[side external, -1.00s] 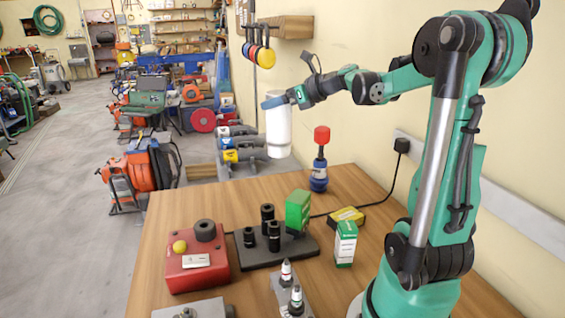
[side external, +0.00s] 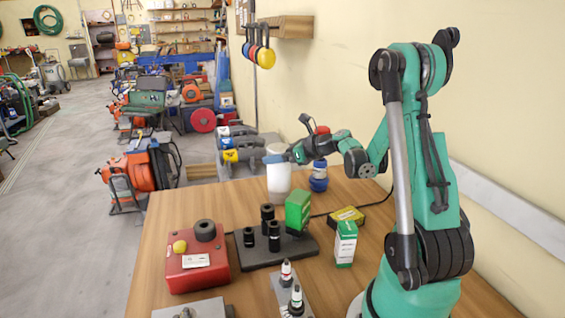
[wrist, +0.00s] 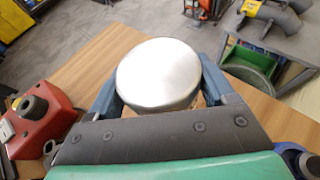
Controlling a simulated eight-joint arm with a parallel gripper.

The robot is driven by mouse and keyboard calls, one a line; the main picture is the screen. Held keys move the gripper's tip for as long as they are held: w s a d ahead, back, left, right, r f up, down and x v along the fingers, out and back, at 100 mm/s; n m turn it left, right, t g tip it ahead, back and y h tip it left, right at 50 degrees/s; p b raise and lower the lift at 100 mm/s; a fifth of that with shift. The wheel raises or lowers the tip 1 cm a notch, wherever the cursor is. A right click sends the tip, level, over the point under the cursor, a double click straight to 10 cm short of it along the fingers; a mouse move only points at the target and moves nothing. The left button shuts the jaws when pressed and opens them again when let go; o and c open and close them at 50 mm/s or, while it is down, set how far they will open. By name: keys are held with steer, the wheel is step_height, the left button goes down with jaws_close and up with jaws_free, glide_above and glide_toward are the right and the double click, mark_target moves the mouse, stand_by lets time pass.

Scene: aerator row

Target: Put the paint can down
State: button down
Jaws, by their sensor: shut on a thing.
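The paint can is a white cylinder (side external: 279,182) at the far part of the wooden table (side external: 190,215), upright in the side view. In the wrist view its pale round lid (wrist: 158,72) sits between the two blue-grey fingers. My gripper (side external: 276,158) is shut on the can near its top; the gripper also shows in the wrist view (wrist: 160,88). The can's bottom appears at or just above the table top; I cannot tell whether it touches.
Table left of the can is clear.

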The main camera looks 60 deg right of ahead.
jaws_free()
steer(key=shift+f, duration=0.15)
steer(key=v, duration=0.7)
steer(key=shift+s+r, duration=0.25)
steer(key=shift+r, duration=0.05)
